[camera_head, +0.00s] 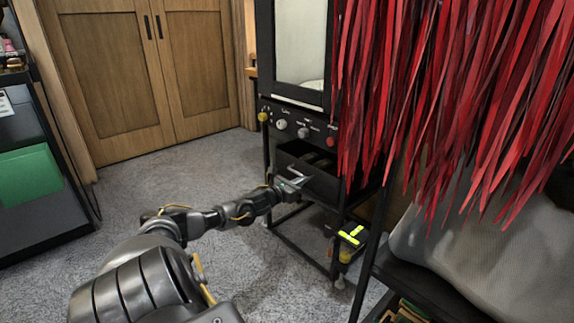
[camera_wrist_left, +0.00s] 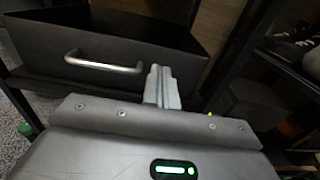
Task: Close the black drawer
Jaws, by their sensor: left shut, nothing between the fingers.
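The black drawer (camera_head: 310,177) sits in a black metal stand below a row of knobs and is partly pulled out. In the left wrist view its dark front (camera_wrist_left: 130,62) carries a silver bar handle (camera_wrist_left: 103,65), and its open inside shows behind the front. My left gripper (camera_head: 297,184) is shut and empty, at the drawer front. In the left wrist view its closed fingers (camera_wrist_left: 161,85) are just right of the handle, close to the front panel; I cannot tell whether they touch it. My right gripper is not in view.
Red hanging strips (camera_head: 450,90) cover the right side, in front of a black shelf with a grey bag (camera_head: 480,255). A yellow-green object (camera_head: 351,237) is low by the stand. Shoes (camera_wrist_left: 290,48) show at right in the wrist view. Carpet (camera_head: 170,180) at left is clear.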

